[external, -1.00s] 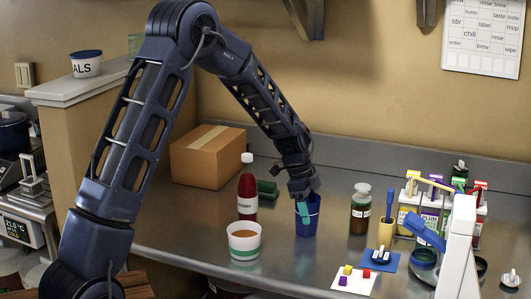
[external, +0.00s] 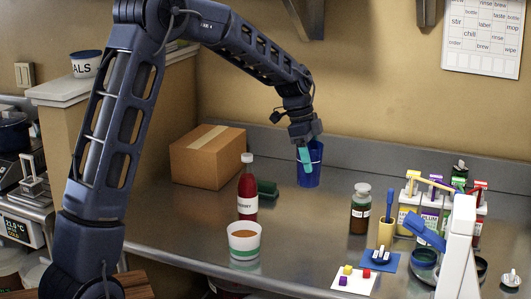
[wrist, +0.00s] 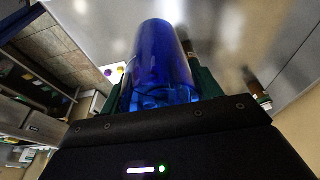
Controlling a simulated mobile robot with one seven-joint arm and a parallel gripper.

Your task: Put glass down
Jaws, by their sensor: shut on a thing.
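A blue glass (external: 312,170) is held upright by my gripper (external: 305,158) near the back of the metal counter. One teal finger shows against the glass in the external view. In the wrist view the glass (wrist: 163,55) fills the space between the two dark green fingers of my gripper (wrist: 162,85), one on each side. The gripper is shut on the glass. I cannot tell whether its bottom touches the counter (external: 300,220) or hangs a little above it.
A brown jar (external: 360,210) stands front right, and a white tub (external: 244,240) front left. The counter right behind the jar is mostly clear.

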